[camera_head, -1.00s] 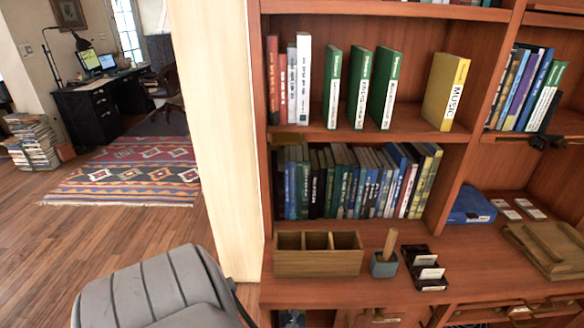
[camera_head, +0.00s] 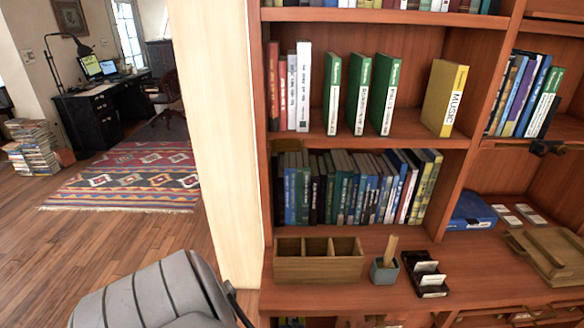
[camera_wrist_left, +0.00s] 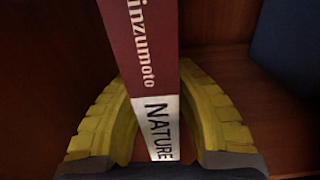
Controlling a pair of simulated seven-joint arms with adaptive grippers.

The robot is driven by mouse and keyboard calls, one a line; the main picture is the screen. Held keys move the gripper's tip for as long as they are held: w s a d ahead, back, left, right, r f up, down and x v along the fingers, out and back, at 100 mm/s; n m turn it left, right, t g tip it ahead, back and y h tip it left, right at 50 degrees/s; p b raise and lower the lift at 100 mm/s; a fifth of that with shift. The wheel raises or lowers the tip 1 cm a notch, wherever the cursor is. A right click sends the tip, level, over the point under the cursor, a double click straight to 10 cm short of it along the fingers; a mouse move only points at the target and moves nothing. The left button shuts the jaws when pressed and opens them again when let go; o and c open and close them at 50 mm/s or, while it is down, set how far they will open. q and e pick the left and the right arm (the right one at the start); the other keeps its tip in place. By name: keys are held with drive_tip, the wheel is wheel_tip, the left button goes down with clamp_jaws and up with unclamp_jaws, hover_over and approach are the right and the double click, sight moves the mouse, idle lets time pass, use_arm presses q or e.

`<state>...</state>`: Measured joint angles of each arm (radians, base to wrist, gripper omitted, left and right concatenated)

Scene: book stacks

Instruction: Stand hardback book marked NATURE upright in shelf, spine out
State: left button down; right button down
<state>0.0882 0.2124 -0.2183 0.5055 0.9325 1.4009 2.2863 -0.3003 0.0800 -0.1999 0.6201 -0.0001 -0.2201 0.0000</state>
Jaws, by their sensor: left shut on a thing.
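The book marked NATURE (camera_wrist_left: 160,127) has a dark red spine with white lettering and a white label at the near end. In the left wrist view its spine faces the camera. My left gripper (camera_wrist_left: 154,75) has its two yellow fingers shut on it, one on each side. Wood surfaces lie around the book; I cannot tell whether it touches them. Neither the book nor either gripper can be made out in the head view. The wooden shelf (camera_head: 390,141) there holds red, white, green and yellow books, with gaps between some. My right gripper is not seen.
The yellow MUSIC book (camera_head: 444,97) stands near the divider. A row of books (camera_head: 350,190) fills much of the lower shelf. A wooden organizer box (camera_head: 317,266), a pencil cup (camera_head: 383,270) and a black card holder (camera_head: 425,275) stand on the ledge.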

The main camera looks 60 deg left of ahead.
use_arm(q)
drive_tip(key=c, duration=1.3)
unclamp_jaws()
drive_tip(key=shift+o, duration=0.2)
drive_tip(key=shift+r, duration=0.1)
